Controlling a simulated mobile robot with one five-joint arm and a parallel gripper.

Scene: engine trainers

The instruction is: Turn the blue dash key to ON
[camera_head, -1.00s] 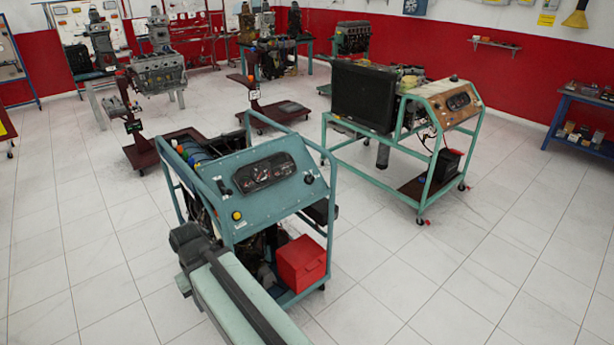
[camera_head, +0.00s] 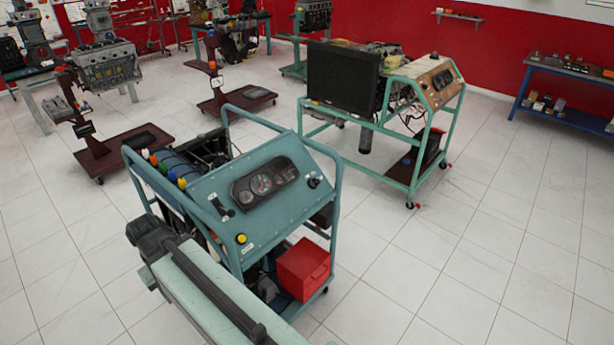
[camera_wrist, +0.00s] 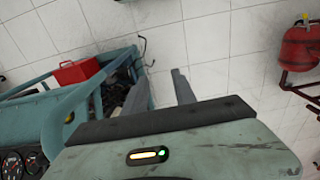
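The blue engine trainer (camera_head: 210,210) stands in the middle of the head view, with a sloping blue dash panel (camera_head: 265,215). The panel carries a dark gauge cluster (camera_head: 265,182). A small dark knob that looks like the key (camera_head: 314,182) sits right of the gauges; its position is too small to read. In the wrist view, the gauges (camera_wrist: 12,165) show at the lower left corner, and the key is not clear. My gripper (camera_wrist: 161,90) shows two grey fingers set apart with nothing between them. It is pointed away from the dash, over floor tiles.
Blue tube rails (camera_head: 335,185) frame the dash. A red box (camera_head: 303,269) sits low on the trainer. A second trainer with a radiator (camera_head: 342,78) stands behind right. A red cylinder (camera_wrist: 300,48) shows in the wrist view. Tiled floor (camera_head: 480,270) is clear at right.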

